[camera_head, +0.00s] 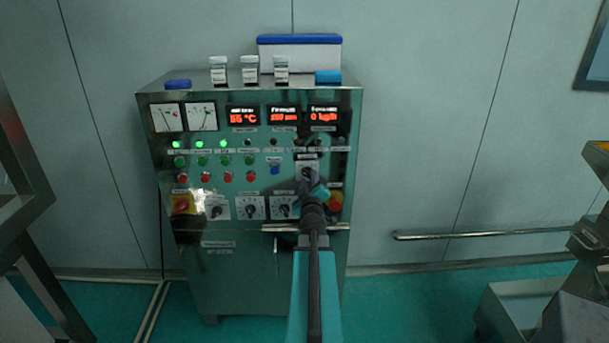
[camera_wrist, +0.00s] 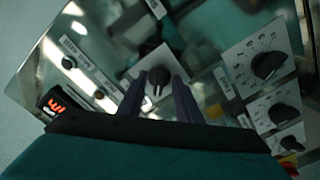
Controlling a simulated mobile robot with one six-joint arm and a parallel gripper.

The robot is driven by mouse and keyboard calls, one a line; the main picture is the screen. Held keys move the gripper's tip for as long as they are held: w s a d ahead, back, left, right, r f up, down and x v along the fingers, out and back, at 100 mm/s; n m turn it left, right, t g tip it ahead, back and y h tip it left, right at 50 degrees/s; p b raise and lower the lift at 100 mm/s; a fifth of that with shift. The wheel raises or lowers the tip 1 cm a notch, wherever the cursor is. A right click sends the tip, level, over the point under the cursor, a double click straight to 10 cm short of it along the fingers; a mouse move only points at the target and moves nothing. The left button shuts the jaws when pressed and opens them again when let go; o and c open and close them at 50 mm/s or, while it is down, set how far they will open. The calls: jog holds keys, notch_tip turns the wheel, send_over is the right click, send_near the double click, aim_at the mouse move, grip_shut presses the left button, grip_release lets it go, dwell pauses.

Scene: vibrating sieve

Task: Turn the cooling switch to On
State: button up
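The green control cabinet (camera_head: 220,270) stands against the wall in the head view. A dark rotary knob on a white plate (camera_head: 307,166) sits on its upper right panel, mostly hidden by my gripper (camera_head: 314,188). In the wrist view this knob (camera_wrist: 158,78) shows between the two dark fingers of my gripper (camera_wrist: 160,86). The fingers are apart, one on each side of the knob; I cannot tell whether they touch it. The labels are too blurred to read, so I cannot confirm that this is the cooling switch or its setting.
Several other rotary knobs (camera_head: 250,208) line the lower panel. A red-and-yellow emergency button (camera_head: 335,202) is close right of my gripper. A metal rail (camera_head: 335,227) crosses below my wrist. Bottles (camera_head: 249,70) and a blue-lidded box (camera_head: 300,52) stand on top.

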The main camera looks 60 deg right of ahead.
jog(key=shift+w+d, duration=0.3)
jog(key=shift+d, duration=0.25)
jog(key=shift+c, duration=0.4)
